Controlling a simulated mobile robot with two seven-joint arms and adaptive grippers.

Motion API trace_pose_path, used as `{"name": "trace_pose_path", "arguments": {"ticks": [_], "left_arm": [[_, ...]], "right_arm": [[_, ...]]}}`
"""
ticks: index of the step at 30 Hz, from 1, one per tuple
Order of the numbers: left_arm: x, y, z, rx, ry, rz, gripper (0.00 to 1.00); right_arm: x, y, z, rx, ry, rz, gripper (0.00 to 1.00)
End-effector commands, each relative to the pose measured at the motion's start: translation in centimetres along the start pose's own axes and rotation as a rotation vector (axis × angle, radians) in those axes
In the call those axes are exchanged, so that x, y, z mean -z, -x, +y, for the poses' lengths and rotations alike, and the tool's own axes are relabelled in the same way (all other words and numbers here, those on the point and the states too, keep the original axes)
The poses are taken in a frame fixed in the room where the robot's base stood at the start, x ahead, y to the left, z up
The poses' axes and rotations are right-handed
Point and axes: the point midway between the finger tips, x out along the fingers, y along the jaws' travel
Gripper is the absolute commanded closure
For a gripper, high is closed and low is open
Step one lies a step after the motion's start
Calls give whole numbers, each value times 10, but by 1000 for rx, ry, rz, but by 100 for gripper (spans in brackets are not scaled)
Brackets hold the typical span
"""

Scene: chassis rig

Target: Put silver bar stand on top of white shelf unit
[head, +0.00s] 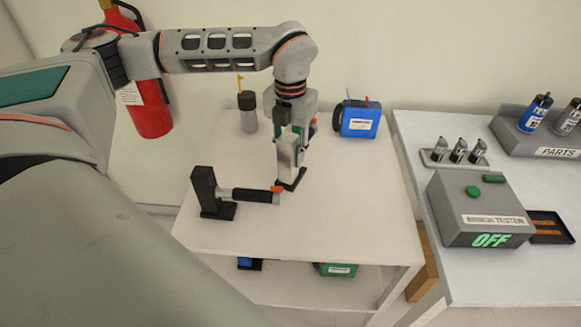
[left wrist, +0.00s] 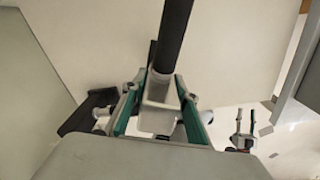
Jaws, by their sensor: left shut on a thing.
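The silver bar stand (head: 288,152) is a silver upright block on a black base. My left gripper (head: 291,132) is shut on its upper part and holds it upright at the white shelf unit's top (head: 330,215). Its base looks at or very near the surface; I cannot tell whether it touches. In the left wrist view the teal-edged fingers of my left gripper (left wrist: 160,100) close around the silver block (left wrist: 157,117), and a dark bar extends upward from it. The arm and fingers hide part of the stand.
A black stand with a dark bar (head: 215,193) stands just left of the held stand. A grey bottle (head: 248,112) and a blue box (head: 358,122) stand behind. A bench with the tester (head: 478,215) is at the right. The shelf top's front right is clear.

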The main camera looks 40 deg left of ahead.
Motion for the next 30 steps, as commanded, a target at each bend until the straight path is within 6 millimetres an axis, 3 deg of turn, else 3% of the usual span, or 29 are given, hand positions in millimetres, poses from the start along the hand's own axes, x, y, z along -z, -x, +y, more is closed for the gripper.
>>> {"name": "trace_pose_path", "arguments": {"ticks": [7, 15, 27, 28, 29, 30], "left_arm": [[-1, -14, 0, 1, -1, -1, 100], [0, -47, -1, 1, -2, -1, 100], [-1, -53, -1, 1, -1, -2, 100], [0, -53, 0, 0, -1, -1, 64], [0, -53, 0, 0, -1, -1, 56], [0, -52, 0, 0, -1, -1, 55]], "right_arm": [[0, 0, 0, 0, 0, 0, 62], [0, 0, 0, 0, 0, 0, 62], [-1, -1, 0, 0, -1, 0, 62], [-1, 0, 0, 0, -1, 0, 62], [-1, 0, 0, 0, -1, 0, 62], [-1, 0, 0, 0, -1, 0, 62]]}}
